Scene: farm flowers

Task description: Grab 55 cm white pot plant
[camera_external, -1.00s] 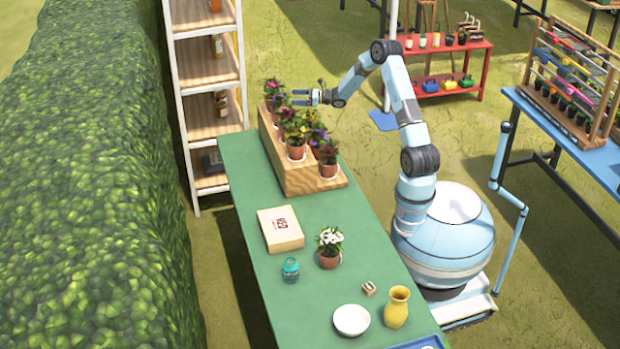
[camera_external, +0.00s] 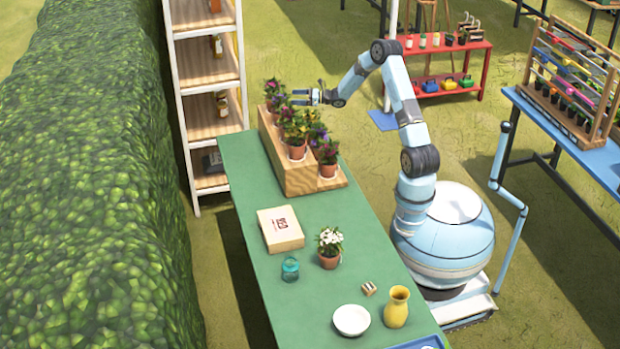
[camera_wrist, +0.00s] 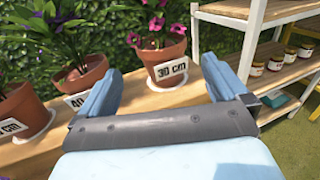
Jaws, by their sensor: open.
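My gripper (camera_external: 301,97) is open and empty at the far end of the stepped wooden stand (camera_external: 293,178), close to the flowers there. In the wrist view its two fingers (camera_wrist: 160,68) are spread, with a terracotta pot (camera_wrist: 165,58) labelled "30 cm" ahead between them. That pot holds magenta flowers. A pot labelled "40" (camera_wrist: 84,76) stands to its left, its label partly hidden by the left finger. A plant with white flowers (camera_external: 330,239) in a terracotta pot stands upright on the green table, far from my gripper. No 55 cm label is readable.
On the green table (camera_external: 262,270) are a boxed item (camera_external: 280,228), a teal jar (camera_external: 290,269), a white bowl (camera_external: 351,320) and a yellow vase (camera_external: 397,306). Several potted flowers crowd the stand. A white-framed shelf (camera_external: 207,75) stands beyond the table's far end.

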